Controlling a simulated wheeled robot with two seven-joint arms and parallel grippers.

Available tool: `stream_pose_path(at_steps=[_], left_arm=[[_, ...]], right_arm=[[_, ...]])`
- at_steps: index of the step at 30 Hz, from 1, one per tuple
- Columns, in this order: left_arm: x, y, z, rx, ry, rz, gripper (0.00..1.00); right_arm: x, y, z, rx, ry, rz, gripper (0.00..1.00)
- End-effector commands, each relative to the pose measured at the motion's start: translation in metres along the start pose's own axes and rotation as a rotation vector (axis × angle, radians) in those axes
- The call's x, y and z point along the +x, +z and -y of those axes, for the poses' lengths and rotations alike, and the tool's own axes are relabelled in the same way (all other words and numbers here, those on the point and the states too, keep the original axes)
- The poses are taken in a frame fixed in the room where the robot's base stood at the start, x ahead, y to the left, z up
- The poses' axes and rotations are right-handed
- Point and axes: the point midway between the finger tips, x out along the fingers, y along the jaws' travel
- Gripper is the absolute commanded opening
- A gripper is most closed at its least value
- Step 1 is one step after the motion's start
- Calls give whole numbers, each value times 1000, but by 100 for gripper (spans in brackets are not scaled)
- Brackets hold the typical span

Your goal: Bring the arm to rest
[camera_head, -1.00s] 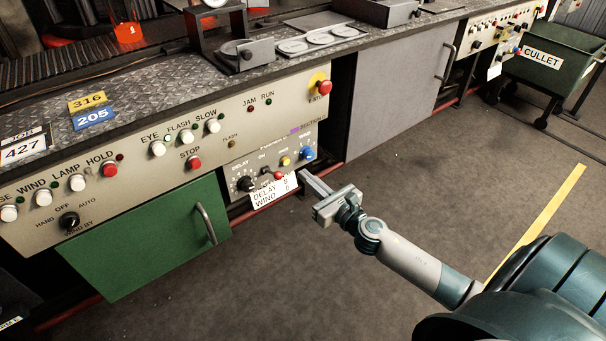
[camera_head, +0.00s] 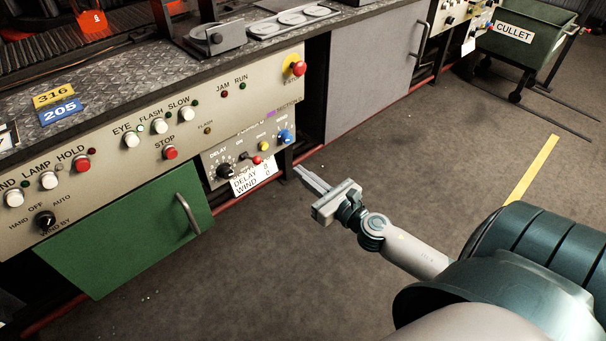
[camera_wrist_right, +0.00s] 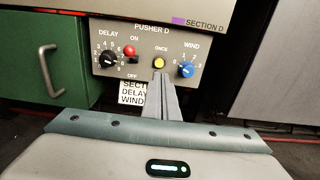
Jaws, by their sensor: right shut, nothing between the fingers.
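My right gripper (camera_head: 302,174) is shut and empty. It is held in the air over the floor, in front of the machine and apart from it in the head view. In the right wrist view its closed fingers (camera_wrist_right: 160,92) point at the small pusher panel (camera_wrist_right: 136,84), just below the yellow ONCE button (camera_wrist_right: 159,63). This panel has a black DELAY knob (camera_wrist_right: 107,67), a red-topped ON/OFF switch (camera_wrist_right: 131,51) and a blue WIND knob (camera_wrist_right: 185,69). A white tag (camera_wrist_right: 132,93) under it is partly hidden by the fingers. My left gripper is not in view.
The long control panel (camera_head: 105,165) carries several buttons and a red emergency stop (camera_head: 298,68). A green door (camera_head: 120,245) with a handle (camera_head: 187,213) sits below it. A grey door (camera_head: 372,75) and a green cullet cart (camera_head: 515,48) stand farther right. The floor (camera_head: 270,270) around the gripper is clear.

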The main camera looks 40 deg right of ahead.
Motion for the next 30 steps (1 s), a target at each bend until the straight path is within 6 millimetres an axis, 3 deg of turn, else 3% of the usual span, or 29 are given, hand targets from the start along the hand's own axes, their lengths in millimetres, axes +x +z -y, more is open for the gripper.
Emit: stream_pose_path(at_steps=[16,20,26,30], left_arm=[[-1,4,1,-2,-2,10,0],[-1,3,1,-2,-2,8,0],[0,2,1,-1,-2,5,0],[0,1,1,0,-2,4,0]], right_arm=[[0,0,0,5,0,-1,0],[-4,-4,-7,79,-4,-7,0],[-23,-20,-38,473,-30,-42,0],[-47,-37,-77,953,-79,-92,0]])
